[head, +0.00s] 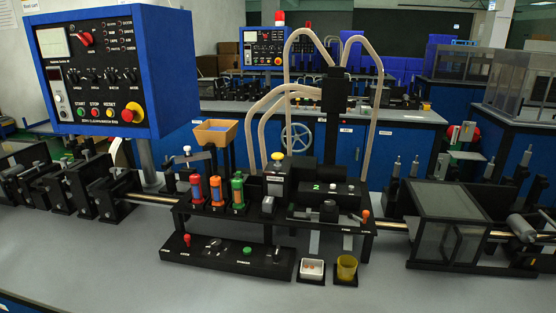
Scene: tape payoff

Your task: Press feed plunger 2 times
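A black machine station (330,215) stands on the grey bench in the middle of the head view. I cannot tell from the labels which part is the feed plunger. Neither of my grippers is in view.
A blue control box (105,70) hangs at the upper left. A front panel (225,254) carries a red-knobbed lever (187,239) and green button (247,251).

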